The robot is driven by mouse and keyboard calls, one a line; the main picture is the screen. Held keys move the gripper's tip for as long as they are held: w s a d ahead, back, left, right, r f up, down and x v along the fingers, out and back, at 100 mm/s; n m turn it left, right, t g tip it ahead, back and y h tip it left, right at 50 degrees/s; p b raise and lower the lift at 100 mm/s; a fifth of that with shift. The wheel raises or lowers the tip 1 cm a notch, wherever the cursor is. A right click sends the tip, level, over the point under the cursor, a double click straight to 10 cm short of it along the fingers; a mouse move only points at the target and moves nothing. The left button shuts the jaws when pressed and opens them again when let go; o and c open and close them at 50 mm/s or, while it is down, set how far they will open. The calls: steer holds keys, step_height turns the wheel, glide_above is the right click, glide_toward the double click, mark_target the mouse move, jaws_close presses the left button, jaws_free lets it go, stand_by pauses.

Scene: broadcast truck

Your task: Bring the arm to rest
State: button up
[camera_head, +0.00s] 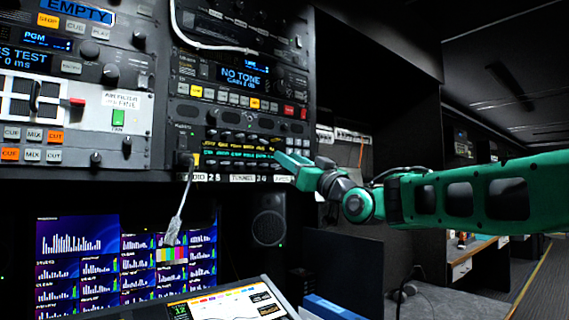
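My green arm reaches in from the right edge of the head view. My gripper (284,158) is at its left end, close to the lower right of the rack panel (235,95), near a row of small knobs and lit labels. I cannot tell whether it touches the panel. The fingers are seen small and edge-on, so their opening cannot be made out. Nothing held shows clearly.
A plug with a cable (183,165) hangs from the panel left of my gripper. Below are a wall of monitors (80,250), a speaker (268,219) and a tilted touchscreen (225,305). A dark aisle with a counter (475,252) lies at right, beneath my arm.

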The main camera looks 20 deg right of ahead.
stand_by(0.3)
steer(key=s+d+f+m+g+h, duration=0.2)
steer(key=s+d+f+g+h, duration=0.15)
steer(key=f, duration=0.75)
steer(key=s+d+f+m+g+h, duration=0.1)
steer(key=s+d+f+g+h, duration=0.25)
steer(key=f, duration=0.75)
steer(key=s+d+f+m+g+h, duration=0.15)
steer(key=s+d+f+g, duration=0.35)
steer(key=f, duration=0.6)
steer(key=s+f+m+g, duration=0.1)
steer(key=s+f+g, duration=0.2)
steer(key=s+f, duration=0.3)
steer(key=s+d+f+m+g+y, duration=0.1)
steer(key=s+f, duration=0.5)
steer(key=s, duration=0.7)
steer(key=s+d+f+m+g, duration=0.1)
steer(key=s+f+m+g, duration=0.2)
steer(key=s+f+g, duration=0.3)
steer(key=s, duration=0.3)
steer(key=shift+s+d+f, duration=0.2)
steer(key=shift+s+f, duration=0.1)
steer(key=shift+f, duration=0.1)
steer(key=shift+m+y, duration=0.25)
